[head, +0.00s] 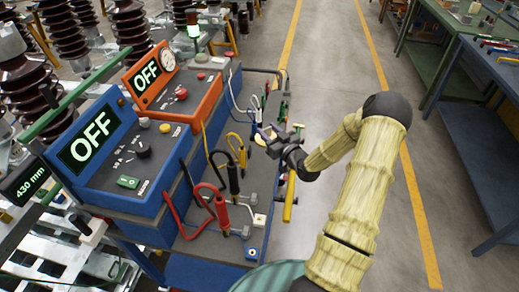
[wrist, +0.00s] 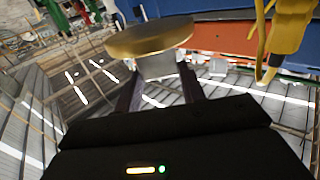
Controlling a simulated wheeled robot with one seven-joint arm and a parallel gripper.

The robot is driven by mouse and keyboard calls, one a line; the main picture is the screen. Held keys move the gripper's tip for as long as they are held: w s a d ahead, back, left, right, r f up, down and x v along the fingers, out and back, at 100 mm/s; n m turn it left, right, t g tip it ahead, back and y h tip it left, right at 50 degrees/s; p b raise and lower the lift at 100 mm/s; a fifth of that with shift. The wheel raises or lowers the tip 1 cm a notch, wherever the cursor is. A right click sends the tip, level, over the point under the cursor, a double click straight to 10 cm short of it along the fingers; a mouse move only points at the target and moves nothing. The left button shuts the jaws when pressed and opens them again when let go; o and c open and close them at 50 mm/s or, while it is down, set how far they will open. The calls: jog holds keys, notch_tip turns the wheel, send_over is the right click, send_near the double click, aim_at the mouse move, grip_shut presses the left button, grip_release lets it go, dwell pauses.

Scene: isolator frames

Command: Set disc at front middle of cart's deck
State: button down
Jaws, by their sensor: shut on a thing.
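The disc (wrist: 150,38) is a round brass-coloured plate on a pale block-like stem, large and near in the wrist view. The fingers of my gripper (wrist: 160,82) are shut on the stem below the plate. In the head view my gripper (head: 283,136) is over the right side of the cart, and the disc (head: 262,138) shows as a small pale-gold shape at its tip. It looks raised above the deck, though the exact height is hard to tell. The cart's grey deck (head: 205,244) shows in front of the blue and orange boxes.
A blue box (head: 134,163) and an orange box (head: 180,95), both reading OFF, fill the cart's left side. Red, black and yellow cable clamps (head: 222,209) crowd the deck's right side. Benches (head: 480,135) stand at right; the aisle floor is clear.

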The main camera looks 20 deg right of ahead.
notch_tip(320, 180, down, 4)
jog(key=shift+w+a+r, duration=0.1)
jog(key=shift+a, duration=0.05)
jog(key=shift+f, duration=0.45)
jog(key=shift+f+p, duration=0.5)
jog(key=shift+f, duration=1.6)
jog(key=shift+f+b, duration=0.35)
jog(key=shift+b, duration=0.05)
jog(key=shift+f, duration=0.25)
